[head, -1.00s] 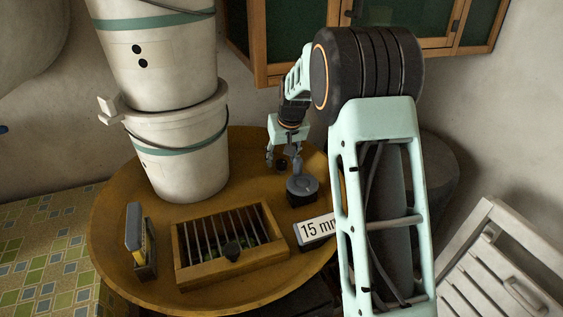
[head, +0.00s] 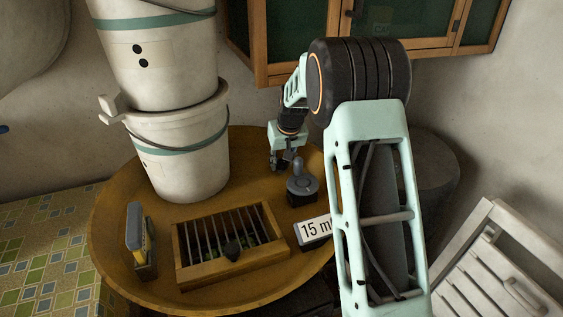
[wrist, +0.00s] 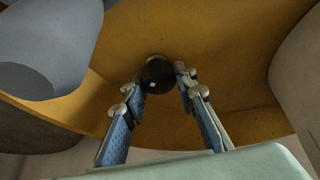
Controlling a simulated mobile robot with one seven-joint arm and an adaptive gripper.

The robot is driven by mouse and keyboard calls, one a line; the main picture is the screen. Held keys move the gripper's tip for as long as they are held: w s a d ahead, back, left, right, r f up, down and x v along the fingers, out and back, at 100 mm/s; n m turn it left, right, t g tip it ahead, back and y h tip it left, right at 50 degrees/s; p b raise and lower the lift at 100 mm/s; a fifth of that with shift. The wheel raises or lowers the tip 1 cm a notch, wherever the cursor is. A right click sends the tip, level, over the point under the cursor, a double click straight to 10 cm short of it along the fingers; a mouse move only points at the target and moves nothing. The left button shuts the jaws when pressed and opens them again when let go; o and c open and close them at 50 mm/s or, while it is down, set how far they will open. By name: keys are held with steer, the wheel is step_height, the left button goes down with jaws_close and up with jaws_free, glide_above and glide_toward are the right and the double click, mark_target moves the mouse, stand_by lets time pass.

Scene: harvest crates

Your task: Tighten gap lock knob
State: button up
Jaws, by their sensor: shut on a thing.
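A dark round knob (head: 232,250) sits at the front of a wooden frame (head: 205,278) with metal bars, in the head view. I take it for the gap lock knob. My gripper (head: 280,162) is apart from it, farther back and to the right. It is beside a grey post on a round base (head: 303,190). In the wrist view my gripper (wrist: 160,82) is shut on a dark round thing (wrist: 157,78) with a small white mark. This held thing is hidden in the head view.
The frame stands in a wide yellow basin (head: 120,255). Stacked white buckets (head: 185,165) rise at the back left. A "15 mm" sign (head: 315,231) stands right of the frame, a grey upright piece (head: 134,228) left of it. A white slatted chair (head: 490,260) is at right.

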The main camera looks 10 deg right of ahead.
steer(key=m+h, duration=0.1)
steer(key=m, duration=0.2)
steer(key=shift+m+h, duration=0.4)
steer(key=m, duration=0.2)
steer(key=m+h+p, duration=0.1)
steer(key=m, duration=0.2)
steer(key=shift+d+g+h, duration=0.1)
steer(key=shift+g+h, duration=0.2)
steer(key=shift+g, duration=0.1)
steer(key=shift+m, duration=0.3)
steer(key=o, duration=1.2)
steer(key=shift+c, duration=0.2)
steer(key=shift+r, duration=0.1)
steer(key=v, duration=1.2)
